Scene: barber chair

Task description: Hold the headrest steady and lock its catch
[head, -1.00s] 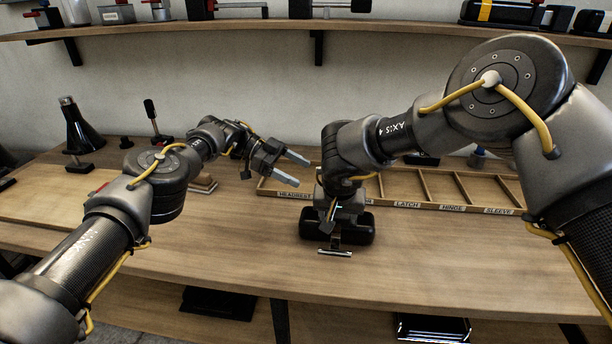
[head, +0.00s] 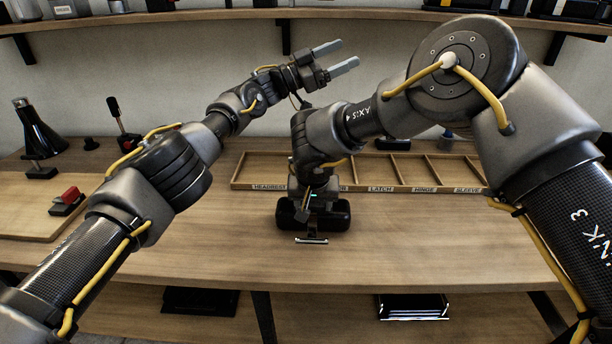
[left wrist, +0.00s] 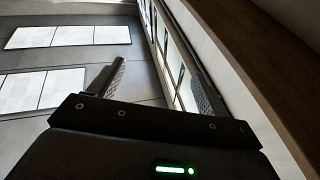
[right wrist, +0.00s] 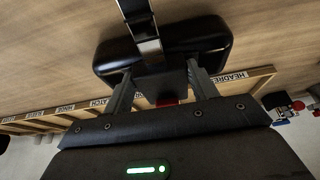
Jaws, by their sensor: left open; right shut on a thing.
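The headrest (head: 338,215) is a black padded block on the wooden bench, below my right arm. It also shows in the right wrist view (right wrist: 205,42), with a silver strip (right wrist: 146,32) across it. My right gripper (right wrist: 160,80) is shut on the headrest's dark middle part between the pads. A small red part shows between its fingers. In the head view my right wrist hides part of the headrest. My left gripper (head: 336,57) is open and empty, high above the bench, pointing right. I cannot make out the catch's state.
A wooden tray (head: 366,188) with labelled compartments lies behind the headrest. A wooden board (head: 30,222) with a red-topped block (head: 67,199) is at the left, near a black cone-shaped item (head: 38,135). A shelf (head: 205,16) runs above. The bench front is clear.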

